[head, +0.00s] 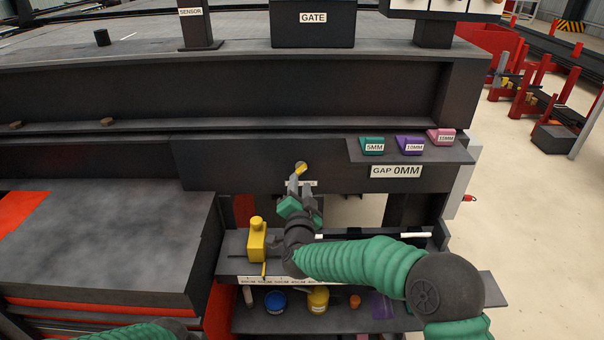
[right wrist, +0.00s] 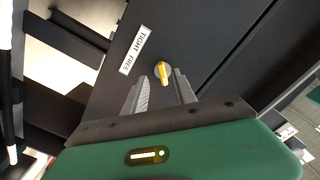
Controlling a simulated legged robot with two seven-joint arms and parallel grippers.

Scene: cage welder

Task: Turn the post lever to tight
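The post lever (head: 301,167) is a small yellow handle on a round pivot on the dark front beam. It also shows in the right wrist view (right wrist: 164,74), beside a white label reading TIGHT and FREE (right wrist: 137,50). In the head view that label is mostly hidden by my gripper. My right gripper (head: 298,182) is just below the lever, pointing up at it. In the right wrist view its two grey fingers (right wrist: 160,79) stand apart, with the lever showing between their tips. I cannot tell whether either finger touches it. My left gripper is out of view.
A shelf (head: 228,268) with a yellow block-shaped device (head: 257,240) lies below my right wrist. A ledge holds green (head: 372,146), purple (head: 410,146) and pink (head: 441,137) gap blocks above a GAP 0MM sign (head: 396,171). Open floor lies to the right.

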